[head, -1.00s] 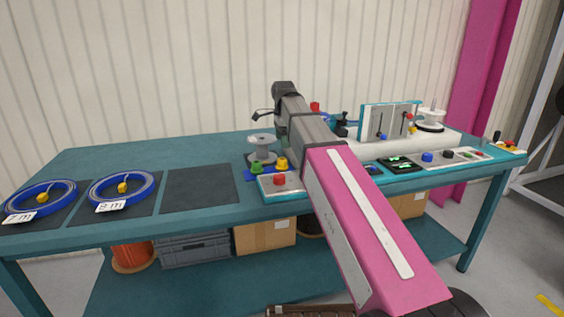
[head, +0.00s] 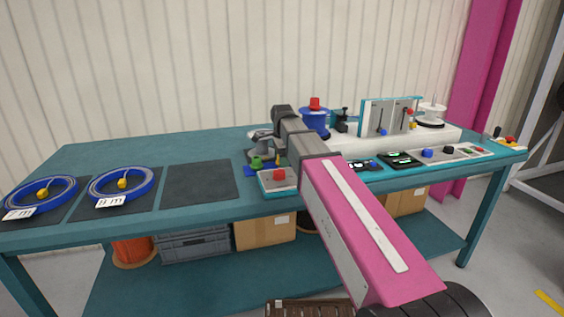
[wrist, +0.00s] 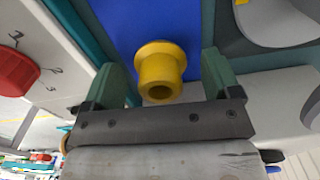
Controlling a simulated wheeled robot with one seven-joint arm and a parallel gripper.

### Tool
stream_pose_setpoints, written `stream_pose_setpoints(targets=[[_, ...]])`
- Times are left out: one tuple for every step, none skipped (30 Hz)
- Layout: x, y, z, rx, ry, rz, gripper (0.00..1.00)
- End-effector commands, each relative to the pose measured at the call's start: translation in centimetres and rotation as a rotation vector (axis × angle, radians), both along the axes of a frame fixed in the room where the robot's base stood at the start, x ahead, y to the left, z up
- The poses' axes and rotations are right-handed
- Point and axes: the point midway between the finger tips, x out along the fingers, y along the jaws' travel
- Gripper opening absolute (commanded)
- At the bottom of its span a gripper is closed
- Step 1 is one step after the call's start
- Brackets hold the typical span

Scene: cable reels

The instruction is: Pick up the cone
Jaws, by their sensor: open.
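The yellow cone (wrist: 161,70) is a flared round piece with a hollow end, over the blue mat (wrist: 120,25) in the wrist view. My gripper (wrist: 163,78) is open, with one green finger on each side of it and a gap at both sides. In the head view the yellow cone (head: 278,160) is partly hidden by my gripper and arm. A red cone-like piece (head: 314,103) sits on top of a blue reel (head: 314,122) further back.
A control box with a red knob (head: 279,174) lies right in front of the cones. A grey reel (head: 259,137) stands close behind. Blue cable coils (head: 120,185) lie on dark mats at left. The mat nearest the cones (head: 200,180) is bare.

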Motion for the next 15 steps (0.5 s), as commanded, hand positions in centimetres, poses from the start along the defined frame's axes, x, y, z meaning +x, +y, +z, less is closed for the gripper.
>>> stream_pose_setpoints(targets=[[-0.03, -0.02, -0.53, 0.0, 0.0, 0.0, 0.83], [-0.02, -0.01, -0.7, 0.0, 0.0, 0.0, 0.83], [-0.01, -0.01, -0.84, 0.0, 0.0, 0.0, 0.83], [0.0, -0.01, -0.88, 0.0, 0.0, 0.0, 0.83], [0.0, -0.02, -0.88, 0.0, 0.0, 0.0, 0.83], [0.01, -0.02, -0.86, 0.0, 0.0, 0.0, 0.83], [0.02, -0.02, -0.85, 0.0, -0.001, 0.0, 0.83], [0.02, -0.02, -0.84, 0.0, -0.001, 0.0, 0.83], [0.02, -0.02, -0.83, 0.0, 0.0, 0.0, 0.83], [0.02, -0.02, -0.83, 0.0, 0.0, 0.0, 0.73], [0.03, -0.03, -0.82, 0.0, 0.0, 0.0, 0.63], [0.02, -0.03, -0.82, 0.0, 0.0, 0.0, 0.5], [0.02, -0.03, -0.82, 0.0, 0.0, 0.0, 0.41], [0.02, -0.03, -0.82, 0.0, 0.0, 0.0, 0.31], [0.02, -0.03, -0.81, 0.0, 0.0, 0.0, 0.3]])
